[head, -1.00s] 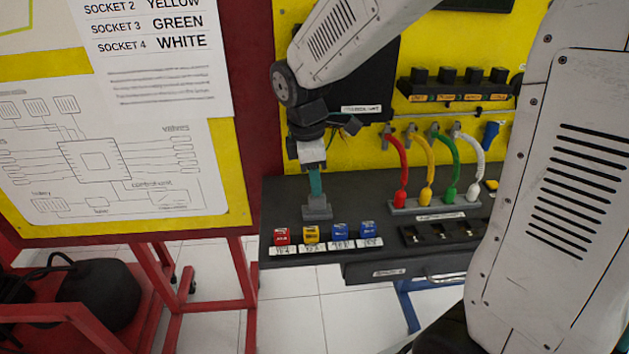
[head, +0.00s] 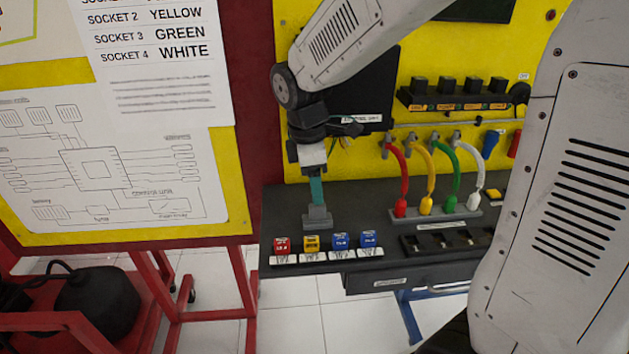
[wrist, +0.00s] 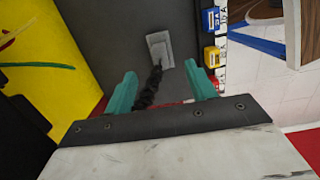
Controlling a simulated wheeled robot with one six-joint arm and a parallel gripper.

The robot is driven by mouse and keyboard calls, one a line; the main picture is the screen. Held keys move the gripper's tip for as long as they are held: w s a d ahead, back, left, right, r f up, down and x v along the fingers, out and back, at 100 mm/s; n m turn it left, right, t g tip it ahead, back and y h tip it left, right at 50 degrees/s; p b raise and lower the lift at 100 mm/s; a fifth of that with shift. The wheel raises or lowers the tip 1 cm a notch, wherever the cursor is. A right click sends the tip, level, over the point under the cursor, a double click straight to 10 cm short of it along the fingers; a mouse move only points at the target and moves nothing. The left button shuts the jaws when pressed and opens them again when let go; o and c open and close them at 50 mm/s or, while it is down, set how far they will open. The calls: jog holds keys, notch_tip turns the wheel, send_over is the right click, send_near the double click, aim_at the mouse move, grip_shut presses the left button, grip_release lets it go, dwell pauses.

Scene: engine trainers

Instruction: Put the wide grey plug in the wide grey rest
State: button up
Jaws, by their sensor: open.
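My gripper (head: 316,190) points down over the left part of the dark bench, its teal fingers open. In the wrist view the fingers (wrist: 160,72) are spread apart, with a black twisted cord between them. A grey block (head: 318,217) stands on the bench just below the fingertips. In the wrist view this grey block (wrist: 159,42) lies beyond the fingertips, and the black cord (wrist: 149,88) runs from it back towards my gripper. I cannot tell whether the block is the wide grey plug, the wide grey rest, or both together.
Red, yellow and blue blocks (head: 311,243) stand in labelled places at the bench's front edge. To the right, red, yellow, green and white cables (head: 426,172) end in plugs on a grey strip (head: 410,215). A black slotted tray (head: 440,242) lies in front. A yellow panel rises behind.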

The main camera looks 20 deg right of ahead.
notch_tip(320, 180, up, 8)
jog(key=shift+a, duration=0.45)
jog(key=shift+w+f, duration=0.1)
jog(key=shift+f, duration=0.05)
jog(key=s+d+m, duration=0.2)
jog(key=s+m, duration=0.5)
jog(key=s, duration=0.4)
jog(key=s+d+m+t+y, duration=0.1)
jog(key=s+d+m, duration=0.1)
jog(key=s+m, duration=0.5)
jog(key=s, duration=0.4)
jog(key=shift+s+f, duration=0.15)
jog(key=shift+d, duration=0.1)
